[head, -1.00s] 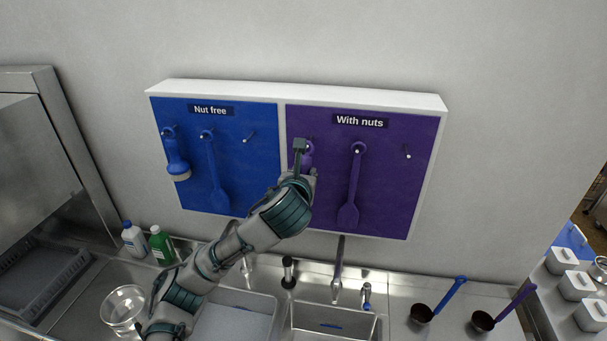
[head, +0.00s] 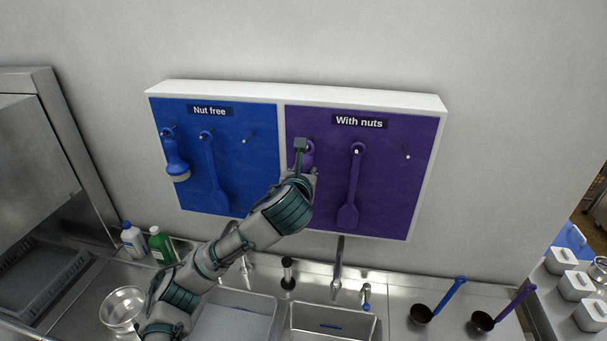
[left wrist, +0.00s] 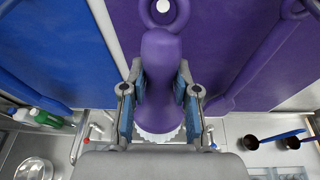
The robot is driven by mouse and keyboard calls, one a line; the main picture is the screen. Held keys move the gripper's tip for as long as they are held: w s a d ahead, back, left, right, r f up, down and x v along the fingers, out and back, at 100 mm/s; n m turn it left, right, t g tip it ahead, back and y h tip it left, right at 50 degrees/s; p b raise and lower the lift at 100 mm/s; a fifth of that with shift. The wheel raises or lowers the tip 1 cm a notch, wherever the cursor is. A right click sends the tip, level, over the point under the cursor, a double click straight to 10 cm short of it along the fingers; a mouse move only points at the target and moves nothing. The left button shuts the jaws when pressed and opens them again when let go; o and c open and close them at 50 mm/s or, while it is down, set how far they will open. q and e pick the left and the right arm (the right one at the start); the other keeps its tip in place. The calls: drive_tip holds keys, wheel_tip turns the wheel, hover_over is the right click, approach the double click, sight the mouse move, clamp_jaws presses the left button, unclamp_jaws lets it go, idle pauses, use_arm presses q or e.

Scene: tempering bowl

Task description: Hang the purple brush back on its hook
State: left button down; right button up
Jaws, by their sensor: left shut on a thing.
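The purple brush (head: 308,159) is at the left side of the purple "With nuts" panel (head: 385,190), mostly hidden behind my left gripper (head: 303,160). In the left wrist view the brush (left wrist: 160,75) is upright with white bristles at its lower end. My left gripper (left wrist: 160,105) is shut on its body, one finger on each side. The brush's top ring surrounds the pale end of a hook (left wrist: 163,6) in that view. I cannot tell whether the ring's weight rests on the hook. My right gripper is not in view.
A purple spatula (head: 350,190) hangs right of the brush, and a bare hook (head: 408,156) is farther right. The blue "Nut free" panel (head: 235,180) holds a blue brush (head: 175,155) and blue spatula (head: 215,180). Sinks and a faucet (head: 338,270) are below.

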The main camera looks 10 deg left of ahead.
use_arm(q)
unclamp_jaws()
idle(0.5)
drive_tip(key=shift+s, duration=0.1)
drive_tip(key=shift+s+f, duration=0.2)
drive_tip(key=shift+s, duration=1.25)
drive_tip(key=shift+s, duration=0.1)
